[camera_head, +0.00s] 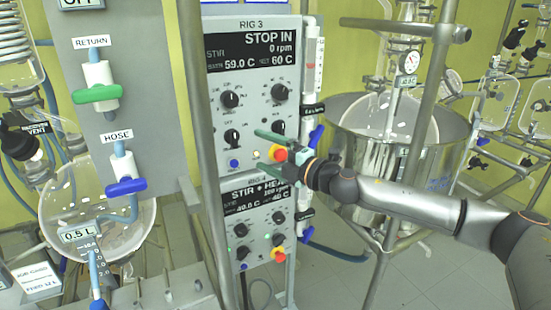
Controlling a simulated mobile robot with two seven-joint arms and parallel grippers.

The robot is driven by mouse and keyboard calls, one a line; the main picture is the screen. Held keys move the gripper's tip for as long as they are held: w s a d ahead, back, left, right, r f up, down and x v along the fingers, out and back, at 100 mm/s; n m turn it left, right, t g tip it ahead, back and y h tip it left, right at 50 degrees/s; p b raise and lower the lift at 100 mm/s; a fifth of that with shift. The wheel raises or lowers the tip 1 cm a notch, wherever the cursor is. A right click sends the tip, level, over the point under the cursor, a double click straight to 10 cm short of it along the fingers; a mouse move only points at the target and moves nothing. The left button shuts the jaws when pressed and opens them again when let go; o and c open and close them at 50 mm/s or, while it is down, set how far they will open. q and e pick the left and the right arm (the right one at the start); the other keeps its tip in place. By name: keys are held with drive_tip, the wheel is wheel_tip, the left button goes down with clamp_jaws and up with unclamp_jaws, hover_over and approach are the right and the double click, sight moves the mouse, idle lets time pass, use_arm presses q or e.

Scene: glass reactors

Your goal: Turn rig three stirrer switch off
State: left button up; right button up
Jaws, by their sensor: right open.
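The rig three control panel (253,82) faces me in the middle of the view. Its display (252,50) reads STOP IN, 0 rpm, STIR, 59.0 C and 60 C. Below are black knobs: upper left (230,99), upper right (279,93), lower left (232,138) and lower right (279,127). Their small labels are too blurred to tell which is the stirrer switch. My right gripper (259,151) is open at the panel's lower edge, its green fingers above and below a red and yellow button (278,154). Contact cannot be told. My left gripper is not in view.
The rig four panel (257,215) is directly below, partly behind my gripper. Metal posts (201,130) stand left of the panels. A large steel vessel (350,150) stands behind my right arm. Green and blue valves (97,93) are at left.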

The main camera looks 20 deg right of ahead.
drive_tip(key=shift+v, duration=1.65)
